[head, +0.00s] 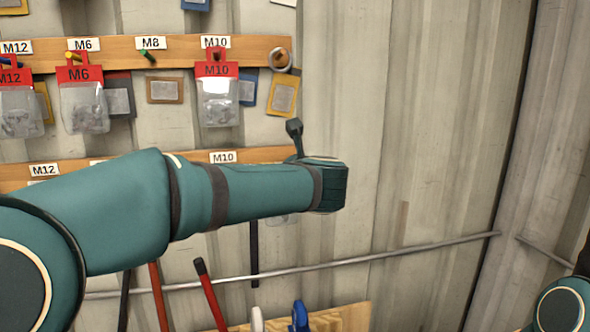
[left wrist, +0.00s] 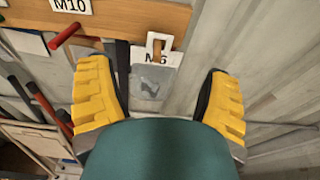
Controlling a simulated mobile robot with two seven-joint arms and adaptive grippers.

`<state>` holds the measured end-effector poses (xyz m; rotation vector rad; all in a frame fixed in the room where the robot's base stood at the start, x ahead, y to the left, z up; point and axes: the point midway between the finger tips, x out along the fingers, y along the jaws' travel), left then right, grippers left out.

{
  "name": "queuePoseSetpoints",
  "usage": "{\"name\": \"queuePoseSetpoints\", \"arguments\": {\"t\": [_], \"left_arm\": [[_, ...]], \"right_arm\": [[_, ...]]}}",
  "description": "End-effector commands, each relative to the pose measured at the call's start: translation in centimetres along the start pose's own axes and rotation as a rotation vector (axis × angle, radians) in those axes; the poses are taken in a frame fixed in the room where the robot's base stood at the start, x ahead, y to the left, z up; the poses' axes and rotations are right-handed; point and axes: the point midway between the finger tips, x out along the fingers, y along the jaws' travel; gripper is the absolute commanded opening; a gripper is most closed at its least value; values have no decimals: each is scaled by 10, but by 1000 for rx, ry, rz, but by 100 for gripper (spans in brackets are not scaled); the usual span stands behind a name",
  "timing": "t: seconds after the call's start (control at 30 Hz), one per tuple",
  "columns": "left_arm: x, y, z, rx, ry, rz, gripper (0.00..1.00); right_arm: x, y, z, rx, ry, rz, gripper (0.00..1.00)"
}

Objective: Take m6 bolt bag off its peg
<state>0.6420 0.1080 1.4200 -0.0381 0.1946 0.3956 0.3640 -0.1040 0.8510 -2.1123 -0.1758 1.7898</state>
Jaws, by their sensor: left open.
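In the left wrist view, a clear bag with a white M6 header (left wrist: 149,84) hangs at the right end of a wooden rail. My left gripper (left wrist: 158,93) is open, its yellow fingers left and right of this bag with gaps. My right gripper is out of view.
The upper rail (head: 200,52) also holds a red-header M10 bag (head: 217,95) and M12 bag (head: 17,100). A bare red peg (left wrist: 66,33) sticks out under the M10 label (left wrist: 71,5). Long-handled tools and a metal bar (head: 400,254) are below.

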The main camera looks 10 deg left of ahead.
Motion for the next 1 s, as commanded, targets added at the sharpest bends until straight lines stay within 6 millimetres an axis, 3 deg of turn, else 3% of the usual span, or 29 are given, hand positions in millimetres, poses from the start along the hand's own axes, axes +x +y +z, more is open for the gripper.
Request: {"name": "queuePoseSetpoints", "arguments": {"t": [0.3,0.5,0.7,1.0], "left_arm": [[60,0,-1,0,2,2,78],[89,0,-1,0,3,0,78],[105,0,-1,-1,2,-1,78],[108,0,-1,-1,3,-2,78]], "right_arm": [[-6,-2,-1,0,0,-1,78],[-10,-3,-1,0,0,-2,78],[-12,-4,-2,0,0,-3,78],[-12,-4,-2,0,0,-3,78]]}}
